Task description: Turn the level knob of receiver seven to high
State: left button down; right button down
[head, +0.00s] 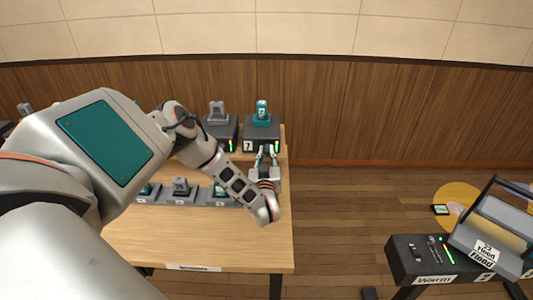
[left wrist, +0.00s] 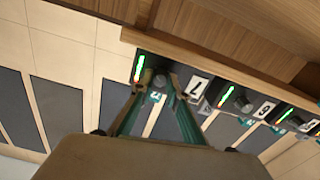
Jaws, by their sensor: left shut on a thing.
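Receiver seven (head: 262,133) is a dark box at the back right of the table, with a white "7" label (head: 247,146) and a teal pack on top. Its label also shows in the left wrist view (left wrist: 197,88). My left gripper (head: 266,150) reaches its front face. In the left wrist view my left gripper (left wrist: 160,84) has its two fingertips on either side of the small dark level knob (left wrist: 160,81), shut on it. The fingers partly hide the knob, and its pointer cannot be read. A lit green bar (left wrist: 139,68) is beside it. My right gripper is not in view.
Another receiver (head: 220,127) stands close to the left of receiver seven. A row of smaller grey units (head: 180,188) sits nearer on the wooden table (head: 265,240). A "Warm" fader box (head: 420,257) stands at the right. Open floor lies between.

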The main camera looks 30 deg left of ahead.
pick_arm(q)
jog(key=c, duration=2.2)
grip_release()
jog(key=shift+f, duration=0.1)
jog(key=v, duration=1.2)
jog(key=shift+s, duration=0.1)
